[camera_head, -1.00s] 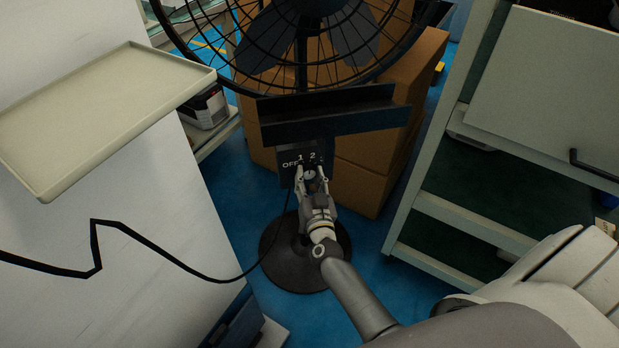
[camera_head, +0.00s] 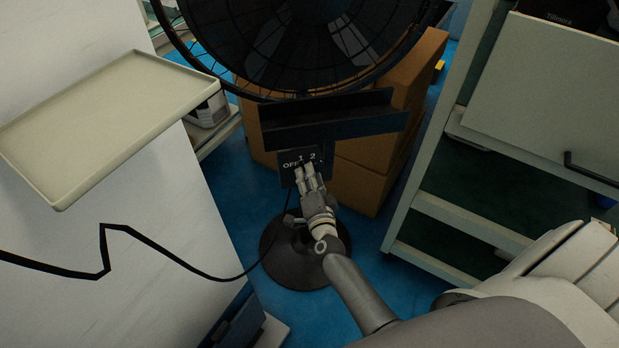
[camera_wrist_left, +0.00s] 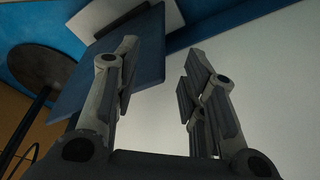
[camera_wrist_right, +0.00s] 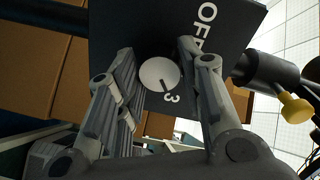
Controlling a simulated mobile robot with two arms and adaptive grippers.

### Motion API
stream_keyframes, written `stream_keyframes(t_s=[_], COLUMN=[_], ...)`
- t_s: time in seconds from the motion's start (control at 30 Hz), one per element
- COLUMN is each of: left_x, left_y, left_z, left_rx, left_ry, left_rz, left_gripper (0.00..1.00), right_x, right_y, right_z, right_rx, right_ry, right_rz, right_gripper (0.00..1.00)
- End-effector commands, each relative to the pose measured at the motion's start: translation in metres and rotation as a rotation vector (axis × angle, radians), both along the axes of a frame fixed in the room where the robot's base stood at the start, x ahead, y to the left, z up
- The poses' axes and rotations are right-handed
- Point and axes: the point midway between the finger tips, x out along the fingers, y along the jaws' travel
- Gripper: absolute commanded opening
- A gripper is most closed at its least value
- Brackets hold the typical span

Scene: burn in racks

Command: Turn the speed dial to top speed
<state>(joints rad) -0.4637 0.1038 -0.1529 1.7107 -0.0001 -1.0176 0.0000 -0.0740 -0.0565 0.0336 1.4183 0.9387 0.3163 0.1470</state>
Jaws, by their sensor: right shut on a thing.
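The speed dial (camera_wrist_right: 160,73) is a pale round knob on the dark control panel (camera_wrist_right: 120,25) of a black floor fan (camera_head: 310,40). In the right wrist view its dark mark points toward the "3", and "OFF" shows at the upper right. My right gripper (camera_head: 309,172) is shut on the dial, one finger on each side. In the head view "OFF", "1" and "2" show on the panel, while the gripper hides the dial. My left gripper (camera_wrist_left: 160,50) is open and empty in the left wrist view; it is out of the head view.
A cream tray (camera_head: 135,128) juts out at the left beside a white wall. A black cable (camera_head: 170,255) runs to the fan's round base (camera_head: 290,270). Cardboard boxes (camera_head: 365,180) stand behind the fan. A grey-green shelf unit (camera_head: 425,180) stands at the right.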

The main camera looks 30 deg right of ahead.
Motion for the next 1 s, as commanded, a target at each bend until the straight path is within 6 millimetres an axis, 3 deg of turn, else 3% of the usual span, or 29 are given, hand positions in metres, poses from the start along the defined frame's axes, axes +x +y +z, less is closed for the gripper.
stream_keyframes(t_s=[0.33,1.0], left_x=[0.005,0.016], left_y=[-0.001,-0.001], left_z=[0.008,0.082], left_rx=[-0.001,-0.003], left_ry=[-0.004,-0.046], left_rz=[0.001,0.008], left_gripper=[0.39,0.39], right_x=[0.0,-0.001], right_y=[-0.001,-0.002], right_z=[-0.001,-0.001], right_rx=[0.321,0.906], right_ry=[-0.083,-0.235], right_rz=[0.0,-0.001], right_gripper=[0.11,0.11])
